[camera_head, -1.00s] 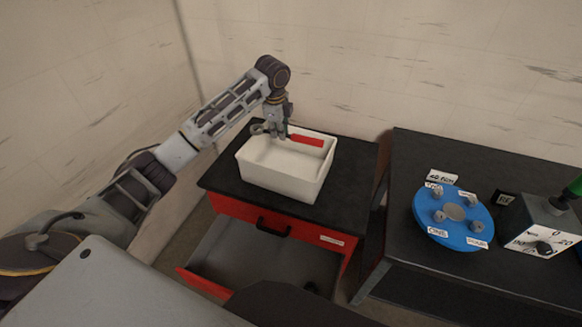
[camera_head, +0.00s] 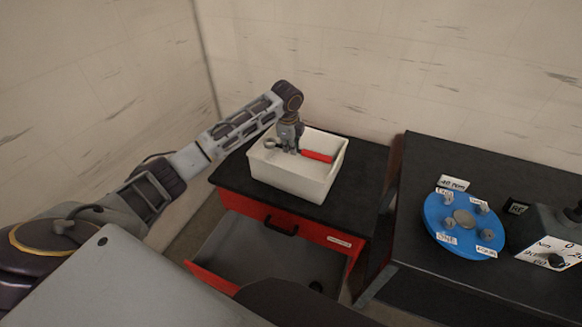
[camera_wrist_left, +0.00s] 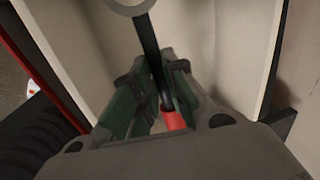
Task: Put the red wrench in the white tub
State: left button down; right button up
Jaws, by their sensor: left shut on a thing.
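The red wrench (camera_head: 317,156) has a red handle and a grey ring end. My left gripper (camera_head: 291,150) is shut on it near the middle and holds it inside the top opening of the white tub (camera_head: 287,179). In the left wrist view the dark shaft of the wrench (camera_wrist_left: 149,45) runs between the green fingers of my left gripper (camera_wrist_left: 160,95), with part of the red handle below. Pale tub walls show on both sides there. Whether the wrench touches the tub floor cannot be told. My right gripper is not in view.
The tub stands on the black top of a red cabinet (camera_head: 232,178), whose drawer (camera_head: 262,254) is pulled open. To the right, a dark bench (camera_head: 492,157) holds a blue disc with pegs (camera_head: 440,222) and a dial box (camera_head: 556,252). A wall stands behind.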

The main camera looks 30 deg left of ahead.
pick_arm(q)
notch_tip(320, 180, down, 7)
jog(key=shift+p, duration=0.3)
jog(key=shift+f, duration=1.95)
jog(key=c, duration=1.5)
grip_release()
jog(key=shift+f, duration=0.1)
jog(key=shift+o, duration=0.2)
notch_tip(320, 180, up, 12)
jog(key=s, duration=0.2)
jog(key=shift+s+d, duration=0.2)
jog(key=shift+d, duration=0.05)
